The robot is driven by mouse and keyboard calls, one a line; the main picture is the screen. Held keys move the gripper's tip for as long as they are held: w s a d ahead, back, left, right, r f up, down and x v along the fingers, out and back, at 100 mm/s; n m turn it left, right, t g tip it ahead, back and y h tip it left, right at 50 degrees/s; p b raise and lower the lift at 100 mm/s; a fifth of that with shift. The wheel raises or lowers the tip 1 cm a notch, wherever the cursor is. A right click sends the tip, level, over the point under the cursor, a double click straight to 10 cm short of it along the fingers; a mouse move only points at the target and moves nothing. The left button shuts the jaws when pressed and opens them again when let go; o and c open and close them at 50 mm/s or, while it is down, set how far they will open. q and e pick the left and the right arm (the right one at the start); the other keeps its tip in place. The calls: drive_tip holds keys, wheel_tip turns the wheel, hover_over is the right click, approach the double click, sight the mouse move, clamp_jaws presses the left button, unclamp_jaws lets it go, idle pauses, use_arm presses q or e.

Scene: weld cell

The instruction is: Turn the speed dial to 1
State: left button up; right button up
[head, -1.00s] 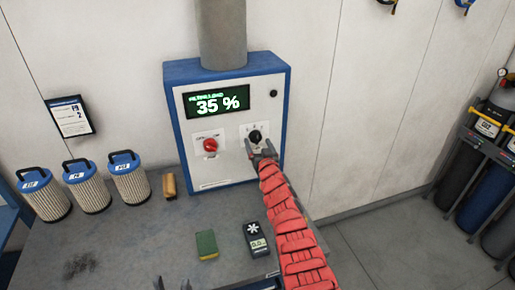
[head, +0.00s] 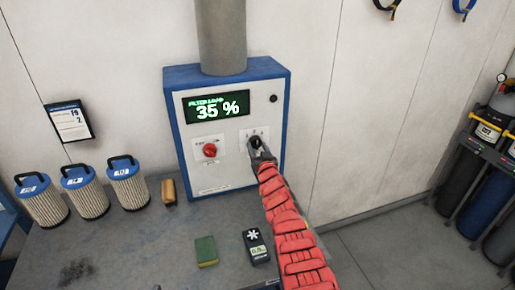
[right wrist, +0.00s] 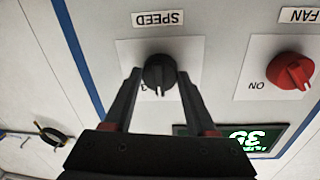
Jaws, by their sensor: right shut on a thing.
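The black speed dial (head: 256,142) is on the right of the control box's front panel. In the right wrist view the dial (right wrist: 158,72) shows upside down under the SPEED label (right wrist: 158,18). Its white pointer mark points down in that picture, which is up on the panel. Most of its scale is hidden; the numeral by the mark is unclear. My right gripper (head: 261,156) is at the dial, shut on it, with one finger on each side (right wrist: 158,78). Only a trace of my left gripper (head: 157,287) shows at the bottom edge.
The blue-edged control box (head: 182,150) has a red fan switch (head: 210,150) left of the dial and a screen (head: 217,107) reading 35 %. Filter canisters (head: 85,192), a brush (head: 168,191), a sponge (head: 206,251) and a meter (head: 256,246) are on the bench (head: 130,250).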

drive_tip(key=shift+n, duration=0.3)
drive_tip(key=n+b, duration=0.2)
drive_tip(key=n, duration=0.1)
drive_tip(key=shift+d+f+n, duration=0.1)
drive_tip(key=shift+n, duration=0.2)
drive_tip(key=n+b, duration=0.1)
drive_tip(key=n, duration=0.4)
drive_tip(key=shift+y, duration=0.4)
drive_tip(key=o, duration=1.4)
